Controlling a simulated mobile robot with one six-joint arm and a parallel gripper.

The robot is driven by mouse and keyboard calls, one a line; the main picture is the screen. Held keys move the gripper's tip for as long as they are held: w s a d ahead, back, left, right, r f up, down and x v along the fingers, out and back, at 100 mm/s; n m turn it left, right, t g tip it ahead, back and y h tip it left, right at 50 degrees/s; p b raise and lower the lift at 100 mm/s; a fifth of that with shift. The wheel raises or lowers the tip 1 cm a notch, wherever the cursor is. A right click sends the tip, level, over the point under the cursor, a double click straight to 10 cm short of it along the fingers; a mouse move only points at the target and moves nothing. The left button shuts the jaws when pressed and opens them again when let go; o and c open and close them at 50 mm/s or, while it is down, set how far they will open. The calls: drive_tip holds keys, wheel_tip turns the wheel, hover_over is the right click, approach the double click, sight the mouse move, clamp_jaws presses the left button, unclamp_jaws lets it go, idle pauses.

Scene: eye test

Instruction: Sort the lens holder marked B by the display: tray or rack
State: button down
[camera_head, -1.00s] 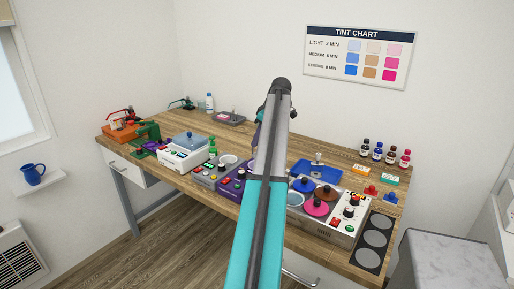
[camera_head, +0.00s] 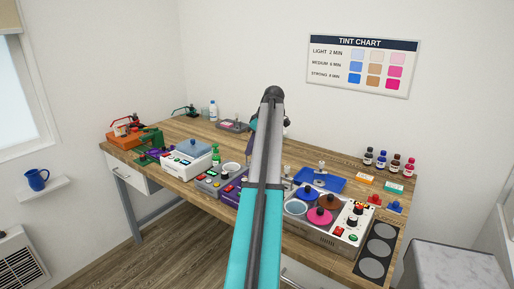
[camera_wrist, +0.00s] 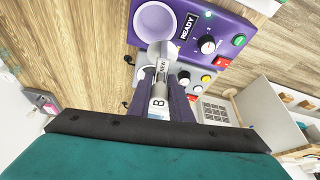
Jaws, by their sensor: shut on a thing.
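In the wrist view my gripper (camera_wrist: 163,78) is shut on the lens holder (camera_wrist: 158,104), a pale, narrow piece marked with a black B. Small dark text, perhaps "NEW", shows farther along between the fingers. Beyond the fingertips is a purple device with a display (camera_wrist: 187,26) reading READY. The device has a round white well (camera_wrist: 156,22), and the held piece overlaps its near edge; I cannot tell if they touch. In the head view my arm hides the gripper and part of the purple device (camera_head: 229,197). A blue tray (camera_head: 334,184) lies right of the arm. I cannot clearly identify a rack.
A white tank unit (camera_head: 187,160) stands left, and a heated unit with coloured lids (camera_head: 312,234) stands right. Several bottles (camera_head: 381,160) line the back right. A dark panel with grey discs (camera_head: 391,231) is at the right end.

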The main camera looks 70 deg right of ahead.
drive_tip(key=w+a+f, duration=0.3)
drive_tip(key=w+a, duration=2.8)
drive_tip(key=a, duration=0.3)
drive_tip(key=w+a+f, duration=0.1)
drive_tip(key=w+a, duration=0.1)
drive_tip(key=a, duration=2)
drive_tip(key=w+a+f+n, duration=0.1)
drive_tip(key=w+a, duration=0.2)
drive_tip(key=a, duration=1.9)
drive_tip(key=shift+f, duration=0.1)
